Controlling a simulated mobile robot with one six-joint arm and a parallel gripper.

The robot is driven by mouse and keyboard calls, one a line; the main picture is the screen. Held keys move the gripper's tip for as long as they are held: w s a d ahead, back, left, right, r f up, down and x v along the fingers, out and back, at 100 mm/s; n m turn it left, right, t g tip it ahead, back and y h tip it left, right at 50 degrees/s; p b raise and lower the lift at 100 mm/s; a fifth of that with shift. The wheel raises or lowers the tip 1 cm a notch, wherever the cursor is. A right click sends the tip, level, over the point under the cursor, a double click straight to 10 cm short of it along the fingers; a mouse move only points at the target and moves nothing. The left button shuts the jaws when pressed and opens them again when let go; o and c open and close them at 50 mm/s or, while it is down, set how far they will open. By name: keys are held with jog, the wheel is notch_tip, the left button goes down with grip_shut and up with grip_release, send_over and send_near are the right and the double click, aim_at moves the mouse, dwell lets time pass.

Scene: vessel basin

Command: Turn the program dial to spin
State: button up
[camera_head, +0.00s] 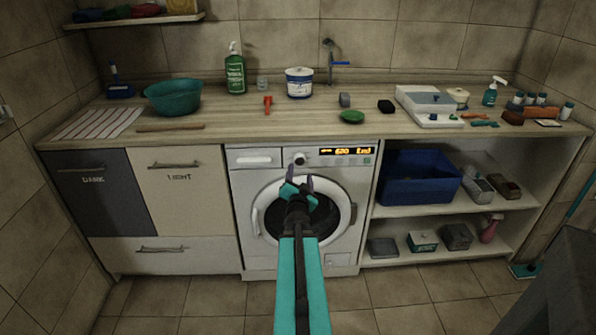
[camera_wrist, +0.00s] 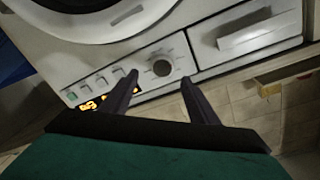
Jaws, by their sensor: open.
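The program dial (camera_head: 299,159) is a round knob on the front panel of the white washing machine (camera_head: 345,255), between the detergent drawer and the lit display (camera_head: 346,151). The display reads what looks like "620 End". My gripper (camera_head: 298,182) is in front of the machine, just below the dial in the head view. In the wrist view the dial (camera_wrist: 161,67) appears between the two open fingers of my gripper (camera_wrist: 158,79), slightly beyond their tips. The fingers look apart from the dial, though the depth gap is hard to tell. The dial's markings are too small to read.
The detergent drawer (camera_head: 256,158) is shut beside the dial. The round door (camera_head: 347,215) below appears shut, partly hidden by my arm. The wooden counter (camera_head: 230,120) overhangs the panel. A blue bin (camera_head: 418,180) stands on the right shelf.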

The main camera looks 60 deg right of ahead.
aim_at(300, 162)
jog(key=shift+w+d+f+b, duration=0.1)
jog(key=shift+w+d+b, duration=0.35)
jog(key=shift+b, duration=3.4)
jog(key=shift+x, duration=2.75)
jog(key=shift+w, duration=0.1)
